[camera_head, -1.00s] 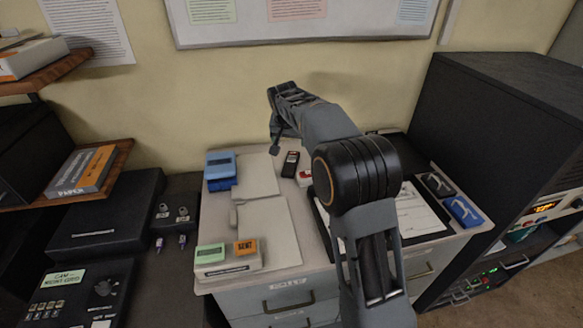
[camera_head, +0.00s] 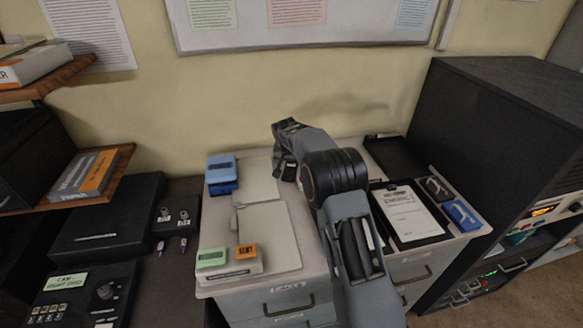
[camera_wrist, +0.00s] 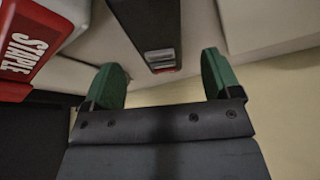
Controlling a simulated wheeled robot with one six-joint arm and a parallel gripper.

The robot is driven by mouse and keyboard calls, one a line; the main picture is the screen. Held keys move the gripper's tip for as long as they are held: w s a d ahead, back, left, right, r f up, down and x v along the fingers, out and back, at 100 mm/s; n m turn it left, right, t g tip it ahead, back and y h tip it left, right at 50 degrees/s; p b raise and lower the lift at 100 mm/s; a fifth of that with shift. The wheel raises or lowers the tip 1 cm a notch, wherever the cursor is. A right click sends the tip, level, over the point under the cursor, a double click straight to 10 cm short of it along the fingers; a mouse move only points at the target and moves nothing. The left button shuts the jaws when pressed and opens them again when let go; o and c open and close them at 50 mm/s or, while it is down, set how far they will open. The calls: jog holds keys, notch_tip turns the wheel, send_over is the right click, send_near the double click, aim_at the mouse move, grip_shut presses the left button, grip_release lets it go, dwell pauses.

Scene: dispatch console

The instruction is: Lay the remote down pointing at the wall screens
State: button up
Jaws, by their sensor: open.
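The remote (camera_wrist: 147,35) is a dark, slim bar with silver buttons near its end, seen in the wrist view. It lies on the pale cabinet top between the green fingertips of my gripper (camera_wrist: 162,77), with a gap on each side. My gripper is open and low over the cabinet's back edge. In the head view my gripper (camera_head: 286,170) points down beside the grey folder and covers the remote. No wall screens can be made out in either view.
A red and white staple box (camera_wrist: 38,42) is close beside one finger. Grey folders (camera_head: 265,228), blue boxes (camera_head: 221,172), a clipboard (camera_head: 410,215) and a dark tray (camera_head: 393,155) crowd the cabinet top (camera_head: 308,250). A tall black rack (camera_head: 500,150) stands right.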

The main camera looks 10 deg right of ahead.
aim_at(291, 165)
jog(key=shift+x, duration=1.6)
jog(key=shift+r, duration=0.1)
jog(key=shift+c, duration=0.4)
jog(key=c, duration=1)
jog(key=shift+r, duration=0.1)
jog(key=shift+c, duration=0.2)
